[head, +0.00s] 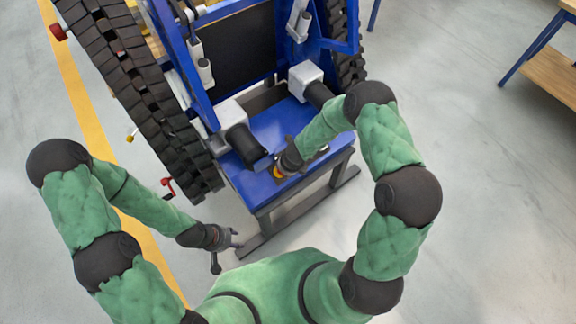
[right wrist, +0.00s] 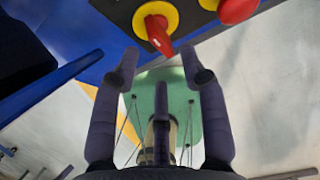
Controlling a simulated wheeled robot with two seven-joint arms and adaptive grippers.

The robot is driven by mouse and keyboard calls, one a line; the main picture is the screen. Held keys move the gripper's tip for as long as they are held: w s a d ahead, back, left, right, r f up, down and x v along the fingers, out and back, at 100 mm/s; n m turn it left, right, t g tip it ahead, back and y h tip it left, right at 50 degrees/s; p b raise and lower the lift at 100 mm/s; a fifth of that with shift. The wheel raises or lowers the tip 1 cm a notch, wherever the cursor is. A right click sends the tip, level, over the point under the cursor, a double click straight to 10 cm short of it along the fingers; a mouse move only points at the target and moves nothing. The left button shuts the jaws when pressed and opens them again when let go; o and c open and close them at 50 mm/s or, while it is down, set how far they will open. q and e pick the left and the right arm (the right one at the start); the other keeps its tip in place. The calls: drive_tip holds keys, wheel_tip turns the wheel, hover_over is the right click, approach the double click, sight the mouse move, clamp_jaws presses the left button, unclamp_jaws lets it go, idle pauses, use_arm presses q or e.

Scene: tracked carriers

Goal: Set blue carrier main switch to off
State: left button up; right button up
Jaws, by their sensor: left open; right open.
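The blue carrier (head: 267,189) stands ahead of me, with black tracks on both sides. Its main switch, a red rotary handle on a yellow disc (right wrist: 157,27), sits on a dark panel at the top of the right wrist view. The handle points down and slightly right in that picture. My right gripper (right wrist: 161,65) is open and empty, its fingertips just below the switch in that view and apart from it. In the head view my right gripper (head: 283,168) partly hides the panel. My left gripper (head: 228,244) is open and empty, low beside the carrier's front left corner.
A red button (right wrist: 238,10) on yellow sits beside the switch. A table (head: 550,70) stands at the upper right. The floor on the right is clear.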

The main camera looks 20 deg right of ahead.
drive_tip(key=v, duration=0.6)
drive_tip(key=shift+r, duration=0.25)
drive_tip(key=shift+s+f, duration=0.1)
drive_tip(key=shift+s, duration=0.05)
drive_tip(key=s+a+f+n+g+y, duration=0.1)
drive_tip(key=s+a+f+n, duration=0.1)
drive_tip(key=s+n, duration=0.7)
drive_tip(key=s+a+f+n+g+y, duration=0.1)
drive_tip(key=s+a+f+n, duration=0.2)
drive_tip(key=s+n, duration=0.7)
drive_tip(key=a+n, duration=0.1)
drive_tip(key=n, duration=0.9)
drive_tip(key=shift+s+n+g+y, duration=0.25)
drive_tip(key=shift+n+g+y, duration=0.15)
idle(0.9)
